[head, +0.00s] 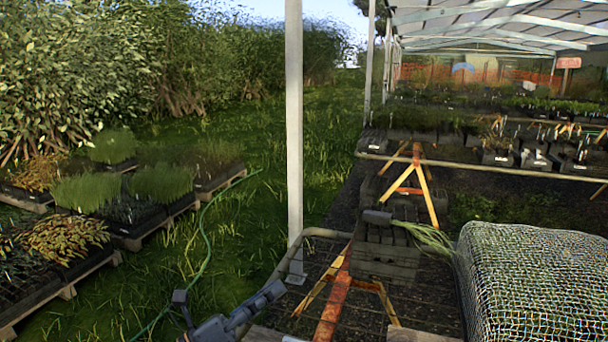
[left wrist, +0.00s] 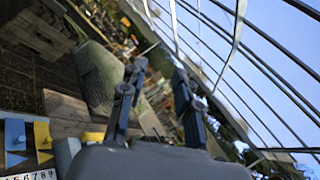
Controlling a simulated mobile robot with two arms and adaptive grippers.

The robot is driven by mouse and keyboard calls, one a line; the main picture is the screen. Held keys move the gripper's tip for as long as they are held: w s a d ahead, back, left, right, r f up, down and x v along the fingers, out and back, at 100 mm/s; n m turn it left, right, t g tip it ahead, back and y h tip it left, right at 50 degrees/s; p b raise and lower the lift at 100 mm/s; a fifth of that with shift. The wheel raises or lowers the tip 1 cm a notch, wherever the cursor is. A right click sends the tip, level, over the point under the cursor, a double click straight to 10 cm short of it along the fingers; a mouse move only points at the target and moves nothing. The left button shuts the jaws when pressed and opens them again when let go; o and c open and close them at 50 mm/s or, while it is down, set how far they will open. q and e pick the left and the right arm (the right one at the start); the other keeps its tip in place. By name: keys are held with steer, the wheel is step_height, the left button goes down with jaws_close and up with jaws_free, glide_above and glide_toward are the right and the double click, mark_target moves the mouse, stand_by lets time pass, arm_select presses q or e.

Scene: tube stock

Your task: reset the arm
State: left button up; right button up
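My left gripper (head: 226,296) is at the bottom of the head view, left of the white post's foot, with its two fingers spread apart. In the left wrist view the same gripper (left wrist: 158,72) is open, with nothing between its fingertips. My right gripper is in neither view.
A dark crate (head: 385,258) with a dark object and green stalks on top stands right of the white post (head: 294,130). A netted block (head: 535,285) sits at the lower right. Orange trestle legs (head: 334,305) stand near the crate. Plant pallets (head: 115,260) line the grass at left.

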arm_select(q)
steer(key=s+a+f+n+t+y, duration=0.1)
steer(key=s+a+f+n+y, duration=0.1)
steer(key=a+f+n+y, duration=0.9)
steer(key=s+a+f+n+t+y, duration=0.1)
steer(key=s+a+f+n+y, duration=0.4)
steer(key=n, duration=1.2)
steer(key=s+d+f+n+g, duration=0.1)
steer(key=s+f+n+g, duration=0.4)
steer(key=s, duration=0.5)
steer(key=s+d+f+n+g, duration=0.1)
steer(key=s+f+n+g, duration=0.2)
steer(key=s+f+g, duration=0.6)
steer(key=s+f+t, duration=0.1)
steer(key=s+f, duration=0.1)
steer(key=f, duration=1.1)
steer(key=s+f, duration=0.2)
steer(key=f, duration=1)
steer(key=s+a+f+y+b, duration=0.1)
steer(key=s+a+f, duration=0.2)
steer(key=s+f, duration=1.3)
steer(key=shift+s+f+g+b, duration=0.3)
steer(key=shift+f+g, duration=0.1)
steer(key=shift+f, duration=0.35)
